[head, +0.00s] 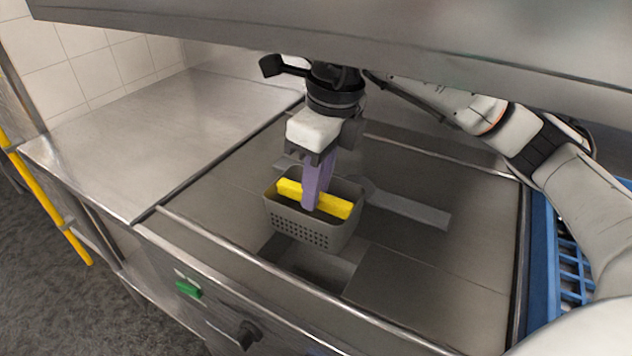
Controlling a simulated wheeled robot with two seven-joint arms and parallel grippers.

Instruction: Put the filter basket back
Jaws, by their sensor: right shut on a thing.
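The filter basket (292,223) is a grey perforated box with a yellow bar (335,206) across its top. My right gripper (312,203) points down into the basket, with its purple fingers shut on the yellow bar. The basket hangs roughly level over a dark rectangular opening (318,266) in the steel basin. The basket hides part of this opening, and I cannot tell how far above it the basket is. My left gripper is not in view.
A grey flat piece (410,210) lies right of the basket. A steel hood (430,40) hangs low above. A blue rack (570,270) stands at the right. A clear steel counter (165,120) lies at the left. The front panel carries a green switch (188,289) and a black knob (248,335).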

